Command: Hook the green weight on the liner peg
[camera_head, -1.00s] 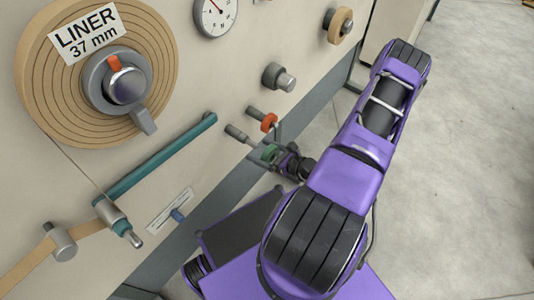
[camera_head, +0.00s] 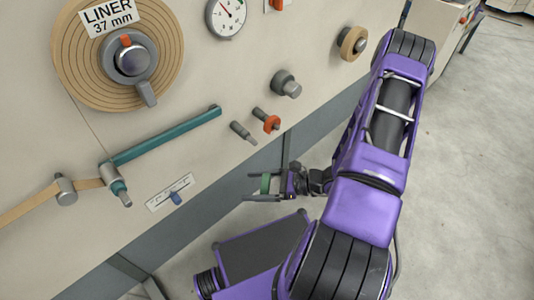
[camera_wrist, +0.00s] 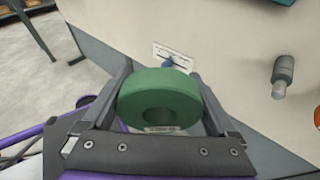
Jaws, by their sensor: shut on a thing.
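The green weight (camera_wrist: 160,97), a thick ring with a central hole, is held between the two fingers of my gripper (camera_wrist: 162,84) in the wrist view. In the head view the green weight (camera_head: 265,184) shows small in my gripper (camera_head: 263,187), below the pegs and in front of the lower panel. A bare grey peg (camera_head: 243,132) sticks out of the panel; it also shows at the right of the wrist view (camera_wrist: 283,75), apart from the weight. No label shows which peg is the liner peg. The LINER roll (camera_head: 165,52) is at upper left.
An orange-red weight (camera_head: 272,123) sits on the peg beside the bare one. A grey knob (camera_head: 286,83) is above them. A teal arm (camera_head: 165,137) crosses the panel at left, above a scale with a blue pointer (camera_head: 176,198). Open floor lies at right.

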